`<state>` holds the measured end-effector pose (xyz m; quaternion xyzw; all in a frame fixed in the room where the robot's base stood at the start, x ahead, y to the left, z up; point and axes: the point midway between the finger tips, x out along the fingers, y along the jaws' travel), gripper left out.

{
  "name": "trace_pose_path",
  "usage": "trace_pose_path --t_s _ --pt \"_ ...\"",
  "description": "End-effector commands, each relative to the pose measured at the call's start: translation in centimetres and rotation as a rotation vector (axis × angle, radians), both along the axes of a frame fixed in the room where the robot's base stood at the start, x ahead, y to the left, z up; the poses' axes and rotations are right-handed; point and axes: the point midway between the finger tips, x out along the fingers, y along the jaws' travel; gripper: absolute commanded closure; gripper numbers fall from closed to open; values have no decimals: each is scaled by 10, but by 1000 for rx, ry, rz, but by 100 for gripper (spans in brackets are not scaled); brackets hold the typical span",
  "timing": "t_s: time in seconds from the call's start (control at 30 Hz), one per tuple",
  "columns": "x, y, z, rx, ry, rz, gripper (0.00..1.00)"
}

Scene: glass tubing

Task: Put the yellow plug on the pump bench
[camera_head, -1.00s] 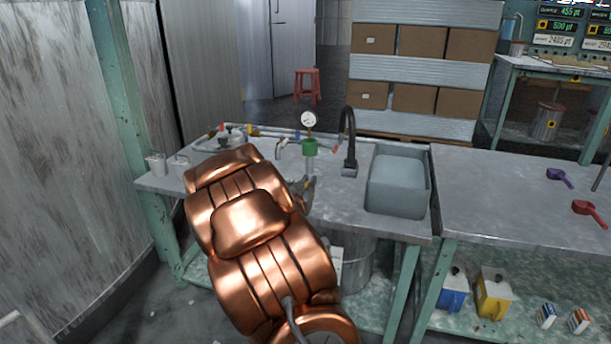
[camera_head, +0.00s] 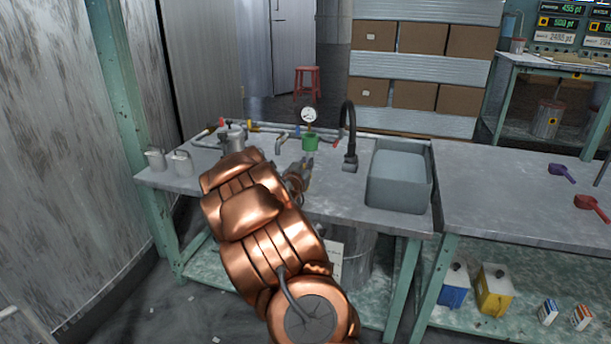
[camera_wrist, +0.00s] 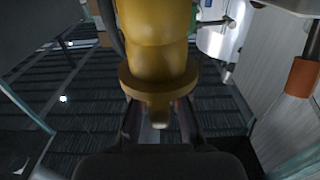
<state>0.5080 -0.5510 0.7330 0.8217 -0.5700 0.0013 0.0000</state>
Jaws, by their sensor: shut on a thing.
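The yellow plug (camera_wrist: 157,42) fills the upper middle of the wrist view, with a wide collar and a narrower stub below it. My gripper (camera_wrist: 157,125) is shut on it at the stub. In the head view my gripper (camera_head: 304,170) is small and partly hidden behind my copper arm, above the grey bench (camera_head: 330,206), which carries the pipework and sink. The plug cannot be made out in the head view. I cannot tell from the frames whether this bench is the pump bench.
A gauge (camera_head: 308,115) over a green fitting (camera_head: 310,143), a black tap (camera_head: 349,140) and a sink (camera_head: 399,181) stand close by. A metal pot (camera_head: 232,138) and two small cans stand at left. The right-hand bench (camera_head: 500,185) has free room.

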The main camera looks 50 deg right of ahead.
Motion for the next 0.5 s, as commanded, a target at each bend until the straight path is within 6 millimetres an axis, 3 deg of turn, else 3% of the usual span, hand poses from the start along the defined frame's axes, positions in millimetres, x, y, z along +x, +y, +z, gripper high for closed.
trace_pose_path --t_s 0.03,0.2,0.5 --pt "0 0 -13 3 4 0 100" --pt "-1 0 -33 4 4 -1 100" --pt "-1 1 -33 3 2 0 100"
